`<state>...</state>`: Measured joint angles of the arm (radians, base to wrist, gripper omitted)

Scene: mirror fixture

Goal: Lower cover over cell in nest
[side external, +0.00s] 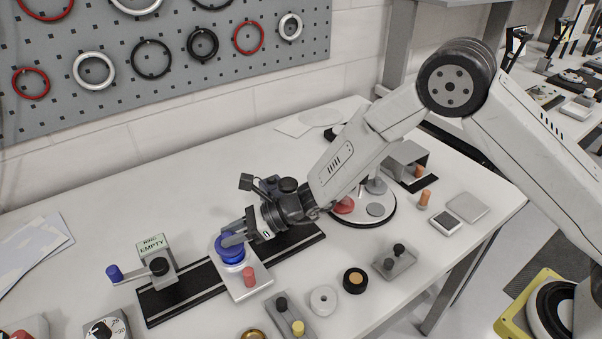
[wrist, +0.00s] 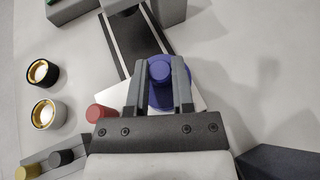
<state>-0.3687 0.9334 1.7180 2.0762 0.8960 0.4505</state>
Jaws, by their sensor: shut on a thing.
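The cover (wrist: 171,97) is a round blue disc with a raised blue knob, and my gripper (wrist: 160,71) is shut on that knob from both sides. In the side view the blue cover (side external: 231,254) is over a light metal plate (side external: 245,288) that has a red knob (side external: 249,275). My gripper (side external: 236,239) reaches it from the right, with the arm slanting down. I cannot tell whether the cover rests on the nest or hangs just above it. The cell and the nest's inside are hidden under the cover and the fingers.
A black rail (side external: 200,289) runs under the plate. A stand with an "EMPTY" sign (side external: 152,244) and a blue-knobbed lever (side external: 114,273) is left of it. Black-knobbed blocks and small rings lie in front. A round tray (side external: 364,219) stands to the right.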

